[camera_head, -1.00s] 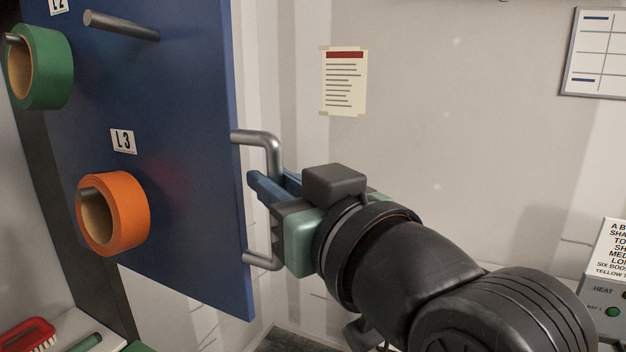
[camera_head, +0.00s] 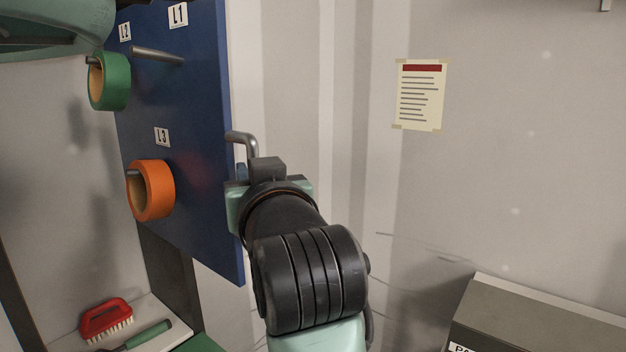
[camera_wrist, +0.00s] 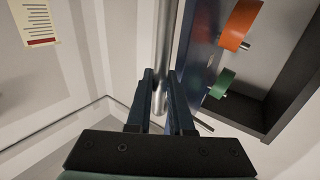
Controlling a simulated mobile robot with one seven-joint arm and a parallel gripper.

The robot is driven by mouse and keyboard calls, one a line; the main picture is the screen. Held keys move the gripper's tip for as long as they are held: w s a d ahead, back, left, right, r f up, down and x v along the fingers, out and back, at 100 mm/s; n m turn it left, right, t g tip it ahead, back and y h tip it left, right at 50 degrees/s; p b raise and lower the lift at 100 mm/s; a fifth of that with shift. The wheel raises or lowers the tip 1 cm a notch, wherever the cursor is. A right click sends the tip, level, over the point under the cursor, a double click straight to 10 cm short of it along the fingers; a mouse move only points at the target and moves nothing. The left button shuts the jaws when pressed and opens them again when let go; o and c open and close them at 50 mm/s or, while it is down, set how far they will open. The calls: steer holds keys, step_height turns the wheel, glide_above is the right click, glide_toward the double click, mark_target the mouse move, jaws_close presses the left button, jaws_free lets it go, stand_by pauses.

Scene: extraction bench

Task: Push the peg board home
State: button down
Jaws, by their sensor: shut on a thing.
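The peg board (camera_head: 205,150) is an upright blue panel, at left of centre in the head view, standing out from the wall. A grey metal bar handle (camera_head: 246,138) is fixed along its near right edge. My gripper (camera_head: 242,174) is shut on the handle, though my wrist hides the fingers and the handle's lower part in the head view. In the wrist view the two fingers (camera_wrist: 165,78) stand either side of the handle bar (camera_wrist: 164,45), and the peg board (camera_wrist: 198,45) runs just right of it.
An orange tape roll (camera_head: 151,190) and a green tape roll (camera_head: 112,82) hang on the board's pegs; another peg (camera_head: 157,54) is bare. A red brush (camera_head: 106,320) lies on a white surface at lower left. A dark box-like unit (camera_head: 530,320) stands at lower right.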

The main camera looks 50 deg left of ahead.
mark_target(224, 168)
steer(key=a, duration=0.2)
steer(key=s+a, duration=0.1)
steer(key=a, duration=0.3)
steer(key=shift+s+a+r+p, duration=0.1)
steer(key=shift+s+a+p, duration=0.05)
steer(key=shift+s+p, duration=0.15)
steer(key=c, duration=0.8)
jaws_free()
steer(key=shift+s+d+b, duration=0.1)
steer(key=shift+d+b, duration=0.3)
steer(key=shift+d, duration=0.1)
steer(key=b+v, duration=0.4)
steer(key=v, duration=0.8)
